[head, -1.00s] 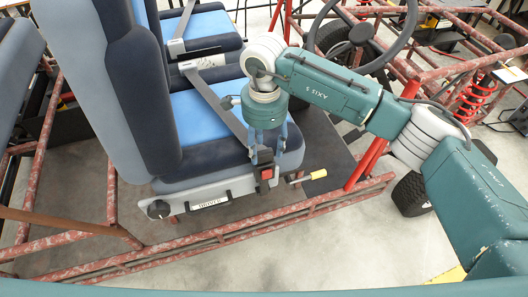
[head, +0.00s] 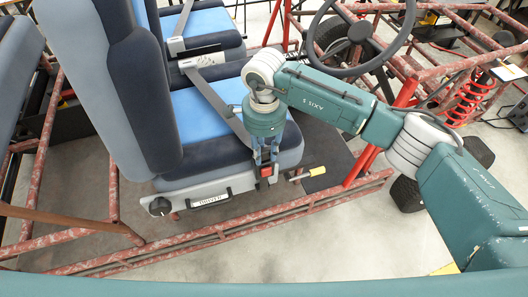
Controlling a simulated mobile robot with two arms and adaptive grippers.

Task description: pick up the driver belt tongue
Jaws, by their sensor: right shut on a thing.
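The driver seat (head: 211,118), blue and dark grey, carries a DRIVER label (head: 210,200) on its side. A grey belt strap (head: 222,105) runs slantwise over its cushion to my right gripper (head: 266,163). My right gripper points down at the seat's near front side and is shut on the driver belt tongue, which the fingers mostly hide. A small block with a red face (head: 266,171) shows right at the fingertips; I cannot tell whether it touches the tongue. My left gripper is out of view.
A lever with a yellow grip (head: 317,171) sticks out just right of my right gripper. A black knob (head: 159,207) is on the seat side. Red frame tubes (head: 215,233) run below, and the steering wheel (head: 362,35) stands behind my right arm.

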